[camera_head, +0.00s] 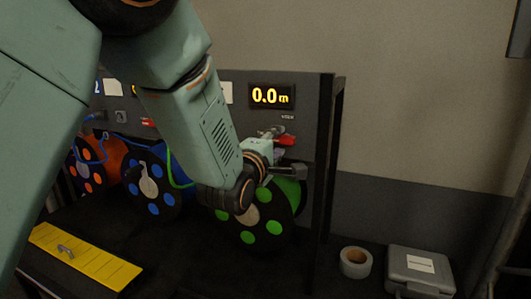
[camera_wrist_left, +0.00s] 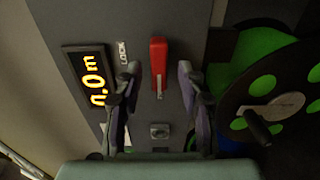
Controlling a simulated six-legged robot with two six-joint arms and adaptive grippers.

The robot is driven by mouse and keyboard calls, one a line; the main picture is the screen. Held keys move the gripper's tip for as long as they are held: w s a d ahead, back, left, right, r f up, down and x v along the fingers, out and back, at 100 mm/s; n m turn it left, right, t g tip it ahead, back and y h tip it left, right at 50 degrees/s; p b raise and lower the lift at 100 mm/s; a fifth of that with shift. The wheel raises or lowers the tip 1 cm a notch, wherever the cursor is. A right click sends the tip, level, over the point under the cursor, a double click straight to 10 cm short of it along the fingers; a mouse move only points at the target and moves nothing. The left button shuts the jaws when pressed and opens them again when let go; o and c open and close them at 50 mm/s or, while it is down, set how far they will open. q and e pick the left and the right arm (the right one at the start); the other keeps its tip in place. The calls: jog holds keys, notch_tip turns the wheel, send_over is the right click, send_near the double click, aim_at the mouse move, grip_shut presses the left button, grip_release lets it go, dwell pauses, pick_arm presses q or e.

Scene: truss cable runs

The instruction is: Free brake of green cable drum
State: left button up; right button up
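The green cable drum (camera_head: 262,222) has a black face with green spots and sits low on the rack at right; it shows at the right of the left wrist view (camera_wrist_left: 275,95) with its crank. Its red brake lever (camera_head: 286,140) is on the grey panel above it, below the 0.0 m display (camera_head: 272,96). My left gripper (camera_head: 280,150) is at the panel in front of the lever. In the left wrist view its two fingers stand apart, open, with the red lever (camera_wrist_left: 158,55) between them; contact is not visible. A LOCK label (camera_wrist_left: 122,52) is beside the lever. My right gripper is not in view.
A blue-spotted drum (camera_head: 152,188) and an orange-spotted drum (camera_head: 88,166) stand to the left. A yellow plate (camera_head: 85,258) lies in front. A tape roll (camera_head: 355,262) and a grey case (camera_head: 420,270) are at lower right. A rack post (camera_head: 328,160) rises right of the green drum.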

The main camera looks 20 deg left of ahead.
pick_arm(q)
jog(key=s, duration=1.1)
jog(key=shift+a, duration=0.35)
jog(key=shift+d, duration=0.1)
